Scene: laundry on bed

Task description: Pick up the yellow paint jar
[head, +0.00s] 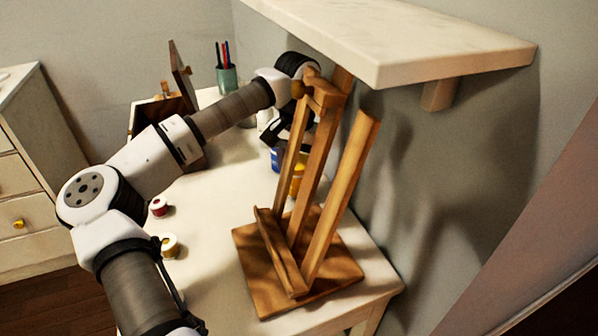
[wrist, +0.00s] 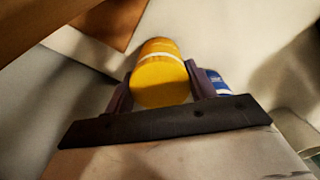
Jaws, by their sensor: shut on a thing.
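The yellow paint jar (wrist: 160,80) is between the two fingers of my gripper (wrist: 160,88) in the wrist view, with a finger against each side. My gripper is shut on it. In the head view the yellow jar (head: 297,180) shows only in part, behind the legs of the wooden easel. The gripper's fingers are mostly hidden there behind the easel. I cannot tell whether the jar touches the table.
The wooden easel (head: 330,190) stands close in front of my gripper, under a pale shelf (head: 430,40). A blue jar (head: 276,158) is beside the yellow one. A pen cup (head: 227,78) and wooden box (head: 165,110) stand behind.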

